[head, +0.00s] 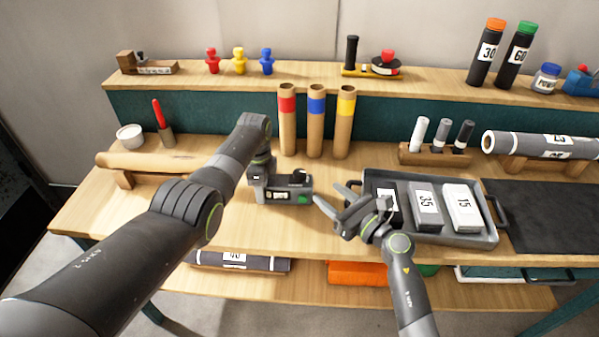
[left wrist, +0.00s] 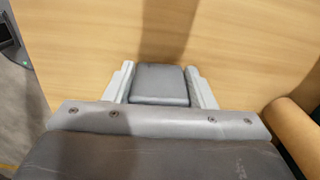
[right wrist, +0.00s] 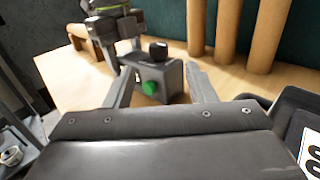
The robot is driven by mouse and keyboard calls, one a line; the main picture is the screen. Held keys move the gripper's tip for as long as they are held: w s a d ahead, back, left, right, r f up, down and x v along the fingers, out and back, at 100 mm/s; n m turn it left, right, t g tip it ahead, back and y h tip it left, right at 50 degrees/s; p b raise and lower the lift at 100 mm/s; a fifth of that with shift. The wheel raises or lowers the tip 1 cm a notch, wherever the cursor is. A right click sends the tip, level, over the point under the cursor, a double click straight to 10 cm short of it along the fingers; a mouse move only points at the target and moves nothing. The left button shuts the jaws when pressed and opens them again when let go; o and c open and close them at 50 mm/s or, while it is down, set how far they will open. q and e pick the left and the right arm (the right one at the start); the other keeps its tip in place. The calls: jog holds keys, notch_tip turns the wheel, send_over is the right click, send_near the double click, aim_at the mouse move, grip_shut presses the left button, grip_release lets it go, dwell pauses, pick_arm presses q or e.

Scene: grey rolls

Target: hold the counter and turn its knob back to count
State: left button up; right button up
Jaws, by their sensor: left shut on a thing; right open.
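The counter (head: 285,192) is a small dark grey box on the bench, with a green round part (head: 303,199) on its right end and a black part (head: 299,177) on top. My left gripper (head: 262,182) is shut on its left part. In the left wrist view the counter's grey body (left wrist: 160,84) sits between the fingers. My right gripper (head: 332,198) is open, to the right of the counter. In the right wrist view the green part (right wrist: 150,88) and black part (right wrist: 158,51) show between the spread fingers, apart from them. The far side of the counter is hidden.
A grey tray (head: 485,238) with several labelled blocks lies just right of my right gripper. Three cardboard tubes (head: 315,137) stand behind the counter. A roll on a stand (head: 150,161) lies at left. Bare bench (head: 265,228) is in front.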

aim_at(302, 177)
jog(key=shift+a+f, duration=0.1)
jog(key=shift+a, duration=0.05)
jog(key=x, duration=1.1)
jog(key=shift+w+a+f, duration=0.1)
jog(key=shift+w+a, duration=0.1)
jog(key=shift+a, duration=0.1)
jog(key=shift+c, duration=0.2)
jog(key=c, duration=0.9)
jog(key=shift+f+m+t+h, duration=0.1)
jog(key=shift+m+t+h, duration=0.95)
jog(key=shift+h, duration=0.65)
jog(key=o, duration=0.9)
jog(key=shift+o, duration=0.2)
